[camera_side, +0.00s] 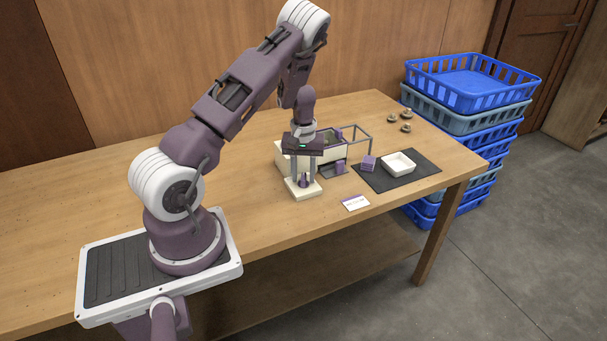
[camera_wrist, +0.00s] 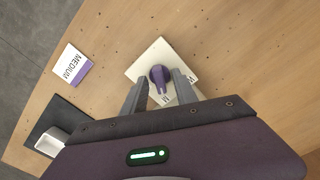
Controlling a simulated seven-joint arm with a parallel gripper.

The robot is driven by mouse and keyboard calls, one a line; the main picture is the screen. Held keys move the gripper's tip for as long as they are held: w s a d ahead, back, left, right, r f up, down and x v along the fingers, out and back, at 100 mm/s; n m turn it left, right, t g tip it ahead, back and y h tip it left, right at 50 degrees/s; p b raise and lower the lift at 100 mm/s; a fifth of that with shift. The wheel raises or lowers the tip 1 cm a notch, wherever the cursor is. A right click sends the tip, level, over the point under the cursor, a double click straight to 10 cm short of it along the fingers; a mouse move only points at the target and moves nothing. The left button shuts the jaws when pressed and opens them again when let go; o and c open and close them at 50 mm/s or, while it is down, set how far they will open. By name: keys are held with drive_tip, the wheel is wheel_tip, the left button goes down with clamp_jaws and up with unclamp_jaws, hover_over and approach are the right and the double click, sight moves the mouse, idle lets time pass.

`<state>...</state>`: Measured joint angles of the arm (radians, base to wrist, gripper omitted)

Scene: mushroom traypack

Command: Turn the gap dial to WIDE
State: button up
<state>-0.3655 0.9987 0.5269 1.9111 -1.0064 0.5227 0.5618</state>
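The gap dial is a purple knob (camera_wrist: 160,75) on a cream square plate (camera_wrist: 146,62); in the side view the knob (camera_side: 304,183) stands low on its plate (camera_side: 301,194) at the table's front. In the wrist view its narrow end points down, toward a letter that looks like M. A W shows to the right, partly hidden by a finger. My gripper (camera_wrist: 158,85) points down over the dial, one finger on each side of the knob. The fingers are apart, with a visible gap at the left; contact on the right is unclear.
A card reading MEDIUM (camera_wrist: 73,64) lies beside the plate. A cream machine with a wire frame (camera_side: 357,128) stands just behind. A purple block (camera_side: 368,163) and white tray (camera_side: 398,158) are on a dark mat (camera_side: 372,182). Mushrooms (camera_side: 406,128) lie farther back.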

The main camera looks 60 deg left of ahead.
clamp_jaws()
drive_tip(key=shift+n, duration=0.3)
drive_tip(key=n, duration=0.5)
drive_tip(key=shift+n, duration=0.3)
drive_tip(key=n, duration=0.5)
drive_tip(key=shift+n, duration=0.3)
idle(0.5)
unclamp_jaws()
